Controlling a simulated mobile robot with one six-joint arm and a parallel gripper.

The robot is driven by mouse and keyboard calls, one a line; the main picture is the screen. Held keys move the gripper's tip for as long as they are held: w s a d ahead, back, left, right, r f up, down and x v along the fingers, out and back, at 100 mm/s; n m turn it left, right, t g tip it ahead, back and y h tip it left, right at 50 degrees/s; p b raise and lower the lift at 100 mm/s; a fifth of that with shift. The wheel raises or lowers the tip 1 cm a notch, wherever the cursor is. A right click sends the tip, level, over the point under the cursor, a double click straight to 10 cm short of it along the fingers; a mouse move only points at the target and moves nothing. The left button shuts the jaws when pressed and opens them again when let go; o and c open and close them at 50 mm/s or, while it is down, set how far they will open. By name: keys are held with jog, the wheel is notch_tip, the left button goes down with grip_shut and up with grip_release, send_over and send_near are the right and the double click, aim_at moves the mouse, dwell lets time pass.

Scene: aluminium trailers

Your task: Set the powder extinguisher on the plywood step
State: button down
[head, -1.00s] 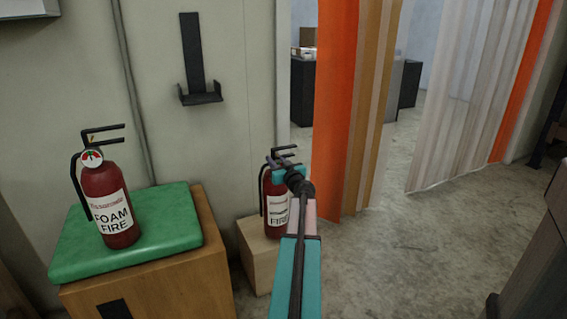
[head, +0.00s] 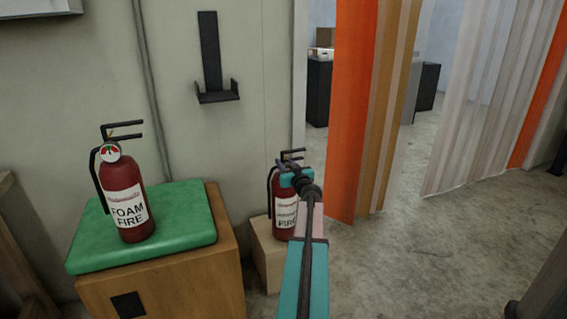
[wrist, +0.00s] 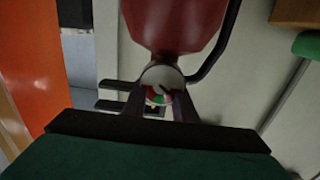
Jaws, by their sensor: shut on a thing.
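A red extinguisher (head: 285,213) with a white label stands upright at the plywood step (head: 268,262), a small pale box against the wall. Only "FIRE" reads clearly on its label. My gripper (head: 291,174) is shut on this extinguisher near its top, by the handle. In the wrist view the extinguisher's red body (wrist: 172,22) and its round gauge (wrist: 160,90) show upside down, close to my gripper (wrist: 165,108). My arm hides part of the extinguisher and the step, so I cannot tell whether its base touches the step.
A foam extinguisher (head: 124,190) stands on a green cushion (head: 185,225) on a wooden cabinet (head: 190,285) to the left. An empty black bracket (head: 210,55) hangs on the wall. The floor (head: 420,260) at right is clear.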

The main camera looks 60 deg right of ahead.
jog(key=shift+f, duration=0.5)
jog(key=c, duration=1.4)
grip_release()
jog(key=shift+f, duration=0.35)
jog(key=shift+c, duration=0.2)
jog(key=shift+s+a, duration=0.15)
jog(key=shift+s, duration=0.05)
jog(key=v, duration=1.1)
jog(key=shift+s+a, duration=0.25)
jog(key=shift+r, duration=0.1)
